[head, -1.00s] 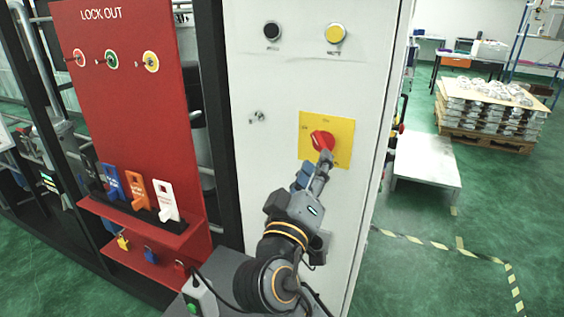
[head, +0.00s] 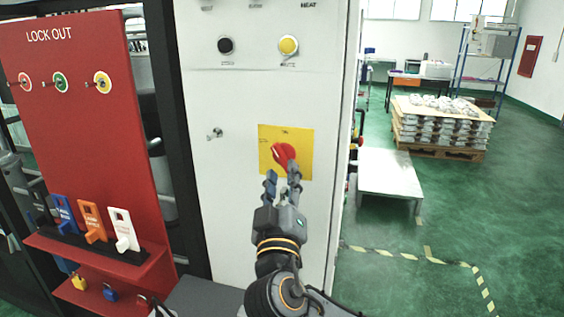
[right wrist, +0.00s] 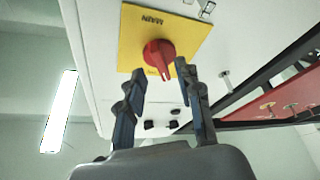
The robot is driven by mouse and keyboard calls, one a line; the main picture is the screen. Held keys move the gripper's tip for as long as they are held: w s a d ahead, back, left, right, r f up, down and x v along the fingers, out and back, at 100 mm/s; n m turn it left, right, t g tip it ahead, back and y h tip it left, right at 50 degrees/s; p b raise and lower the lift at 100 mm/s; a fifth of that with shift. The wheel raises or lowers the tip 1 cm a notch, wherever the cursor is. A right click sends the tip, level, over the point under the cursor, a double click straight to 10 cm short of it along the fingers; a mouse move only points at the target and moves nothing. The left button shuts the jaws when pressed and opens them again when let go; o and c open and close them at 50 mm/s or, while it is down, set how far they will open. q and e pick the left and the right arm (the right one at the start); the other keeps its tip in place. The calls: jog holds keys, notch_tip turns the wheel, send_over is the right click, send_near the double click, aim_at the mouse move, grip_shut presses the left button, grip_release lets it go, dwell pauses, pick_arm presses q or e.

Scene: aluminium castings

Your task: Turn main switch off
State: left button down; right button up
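The main switch is a red rotary knob (head: 283,155) on a yellow plate (head: 300,136) on the white cabinet door. In the right wrist view the red knob (right wrist: 158,56) sits on the yellow plate marked MAIN (right wrist: 133,37), ahead of the fingertips. My right gripper (head: 281,177) is just below the knob, with its fingers spread. In the right wrist view the right gripper (right wrist: 160,75) is open, with one finger on either side of the knob's lower end and a gap between. Whether a finger touches the knob cannot be told. My left gripper is not in view.
A red lockout board (head: 90,130) with coloured tags and padlocks stands left of the cabinet (head: 225,110). A black button (head: 225,45) and a yellow button (head: 288,45) sit above the switch. A grey platform (head: 388,178) and open green floor lie to the right.

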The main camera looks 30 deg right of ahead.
aim_at(284, 161)
jog(key=shift+p+x, duration=0.35)
jog(key=shift+x, duration=0.75)
jog(key=shift+w+d+r, duration=0.1)
jog(key=shift+w+d, duration=0.05)
jog(key=shift+w, duration=0.15)
jog(key=shift+c, duration=0.4)
grip_shut()
jog(key=n+y+p, duration=0.1)
jog(key=n+p, duration=0.1)
jog(key=r+n+y+p, duration=0.1)
jog(key=n+p, duration=0.1)
jog(key=n, duration=0.1)
jog(key=shift+s+d+y, duration=0.1)
jog(key=shift+s+y, duration=0.1)
jog(key=shift+y, duration=0.1)
jog(key=shift+f+n+y+p, duration=0.15)
jog(key=shift+n+y+p, duration=0.15)
jog(key=shift+n+p, duration=0.55)
jog(key=shift+f, duration=0.15)
